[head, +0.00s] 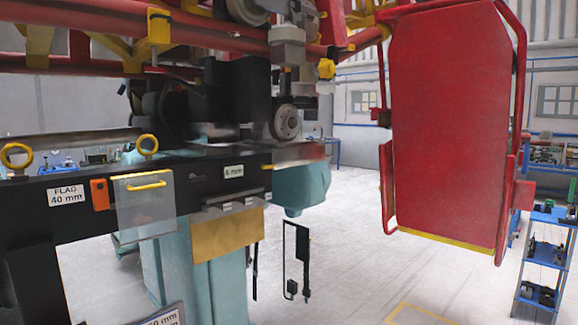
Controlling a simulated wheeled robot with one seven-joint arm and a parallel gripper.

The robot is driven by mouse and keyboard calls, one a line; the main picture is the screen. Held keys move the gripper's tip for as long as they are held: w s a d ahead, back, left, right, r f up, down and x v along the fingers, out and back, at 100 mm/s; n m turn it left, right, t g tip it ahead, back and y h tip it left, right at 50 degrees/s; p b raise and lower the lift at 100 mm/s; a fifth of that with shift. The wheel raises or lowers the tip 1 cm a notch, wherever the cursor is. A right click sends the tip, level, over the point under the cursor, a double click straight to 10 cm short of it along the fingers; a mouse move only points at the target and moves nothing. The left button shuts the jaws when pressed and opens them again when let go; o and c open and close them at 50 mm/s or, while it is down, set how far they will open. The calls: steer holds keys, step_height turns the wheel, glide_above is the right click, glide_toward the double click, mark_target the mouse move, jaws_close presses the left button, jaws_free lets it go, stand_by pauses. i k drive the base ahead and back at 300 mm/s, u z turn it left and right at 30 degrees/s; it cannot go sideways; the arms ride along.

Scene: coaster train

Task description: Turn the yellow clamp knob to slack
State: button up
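A small yellow knob-like part (326,69) sits under the red rail, just right of a grey stepped cylinder. Another yellow block (159,25) is fixed to the red tube at upper left. I cannot tell which of these, if either, is the clamp knob, nor how tight it is. I cannot make out my gripper in this head view.
A black beam (110,190) with labels, yellow rings (147,144) and a clear flap (146,205) crosses the left. A large red panel (455,125) hangs at right. A blue shelf cart (548,260) stands beyond. Grey floor (350,255) between them looks open.

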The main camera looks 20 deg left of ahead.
mark_target(263, 166)
steer(key=i, duration=1.6)
steer(key=u, duration=1.7)
